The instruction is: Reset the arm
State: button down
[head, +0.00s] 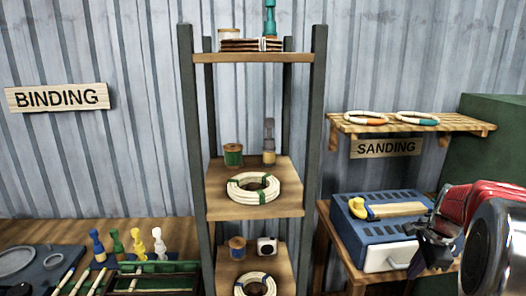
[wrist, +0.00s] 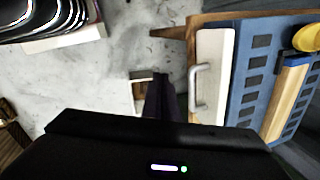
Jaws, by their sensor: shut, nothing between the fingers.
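My gripper (head: 424,247) is at the right of the head view, in front of the blue sanding unit's right side. In the wrist view its dark fingers (wrist: 161,95) are together, with nothing between them, pointing toward the pale grey floor. My red and silver arm links cover the right edge of the head view.
A blue unit (head: 350,229) with a white drawer (head: 389,257) stands on a wooden table; a yellow-handled tool (head: 392,210) lies on top. A shelf rack (head: 255,208) with rattan coils and spools stands mid-view. A green cabinet (head: 490,135) is at right.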

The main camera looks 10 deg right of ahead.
jog(key=s+a+r+n+t, duration=0.1)
jog(key=s+a+r+n, duration=0.1)
jog(key=s+a+n, duration=0.4)
jog(key=s+a+r+n+t, duration=0.1)
jog(key=s+a+r+n, duration=0.2)
jog(key=a, duration=1.3)
jog(key=s+a+r+n, duration=0.2)
jog(key=s+a+n, duration=0.7)
jog(key=n, duration=0.3)
jog(key=shift+s+a+r+t, duration=0.4)
jog(key=shift+a, duration=0.5)
